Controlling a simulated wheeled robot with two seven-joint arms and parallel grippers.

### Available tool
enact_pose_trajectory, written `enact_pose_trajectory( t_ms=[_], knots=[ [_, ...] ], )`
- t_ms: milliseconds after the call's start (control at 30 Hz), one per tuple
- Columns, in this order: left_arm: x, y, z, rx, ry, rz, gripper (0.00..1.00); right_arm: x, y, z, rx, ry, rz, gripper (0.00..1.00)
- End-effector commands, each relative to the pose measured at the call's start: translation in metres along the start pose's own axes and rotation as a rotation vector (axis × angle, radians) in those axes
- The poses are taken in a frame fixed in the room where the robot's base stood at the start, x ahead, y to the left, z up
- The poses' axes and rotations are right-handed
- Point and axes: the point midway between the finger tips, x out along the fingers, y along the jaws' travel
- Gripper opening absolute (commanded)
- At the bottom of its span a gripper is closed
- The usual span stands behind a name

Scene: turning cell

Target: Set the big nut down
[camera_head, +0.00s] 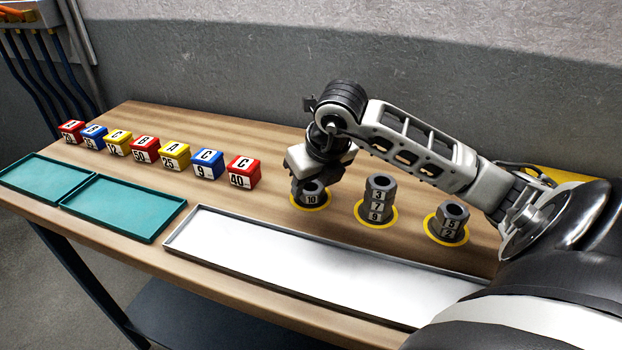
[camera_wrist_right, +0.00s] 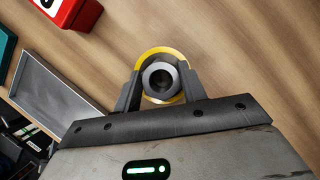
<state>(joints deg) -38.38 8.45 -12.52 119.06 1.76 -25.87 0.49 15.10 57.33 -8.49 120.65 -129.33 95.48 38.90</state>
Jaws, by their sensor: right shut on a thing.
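My right gripper (camera_head: 306,178) reaches down over the left yellow ring (camera_head: 303,207) and is shut on a dark grey nut (camera_head: 311,192) labelled 10. In the right wrist view the nut (camera_wrist_right: 158,80) sits between the two fingers (camera_wrist_right: 157,92), with the yellow ring (camera_wrist_right: 158,52) around it. I cannot tell whether the nut touches what is under it. A nut stack labelled 3, 7 and 9 (camera_head: 377,199) stands on the middle ring. Another stack (camera_head: 449,221) stands on the right ring. My left gripper is not in view.
Several red, blue and yellow lettered boxes (camera_head: 174,156) stand in a row at the back left. Two teal trays (camera_head: 122,208) and a long empty white tray (camera_head: 300,262) lie along the front edge of the wooden table (camera_head: 270,130). A grey wall is behind.

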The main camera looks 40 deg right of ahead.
Motion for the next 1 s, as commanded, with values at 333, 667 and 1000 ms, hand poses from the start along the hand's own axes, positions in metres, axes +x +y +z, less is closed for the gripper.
enact_pose_trajectory(
  t_ms=[333,667,1000],
  knots=[
    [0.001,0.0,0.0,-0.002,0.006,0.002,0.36,0.002,0.0,-0.001,0.001,0.0,0.001,0.63],
    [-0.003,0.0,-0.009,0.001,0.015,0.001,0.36,-0.003,0.0,0.001,0.001,0.0,0.001,0.63],
    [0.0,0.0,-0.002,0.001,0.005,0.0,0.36,-0.065,0.0,0.001,-0.001,-0.007,-0.002,0.63]
  ],
)
